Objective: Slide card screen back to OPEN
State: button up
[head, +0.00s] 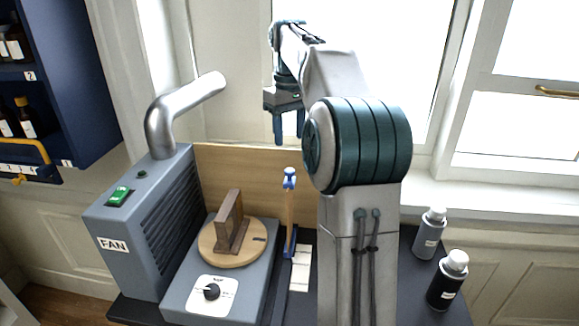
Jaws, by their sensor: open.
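What looks like the card screen (290,215) is a thin tan upright seen nearly edge-on, with a blue knob on top and a blue foot. It stands just right of the turntable box. White label strips (300,268) lie beside its foot; their lettering is too small to read, so I cannot tell which one marks OPEN. My gripper (288,138) points down with its two fingers apart and empty. It is above and apart from the blue knob, in front of the window. My arm hides part of the area to the right.
A grey fan box (135,225) with a silver duct (172,112) stands left. A dial box (245,290) carries a round wooden turntable (218,250) with a brown upright block (231,222). A tan backboard (240,165) stands behind. Two spray cans (430,236) (447,284) stand right.

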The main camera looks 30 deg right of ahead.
aim_at(290, 170)
notch_tip(290, 170, down, 9)
jog(key=shift+f, duration=0.2)
dwell(0.3)
grip_shut()
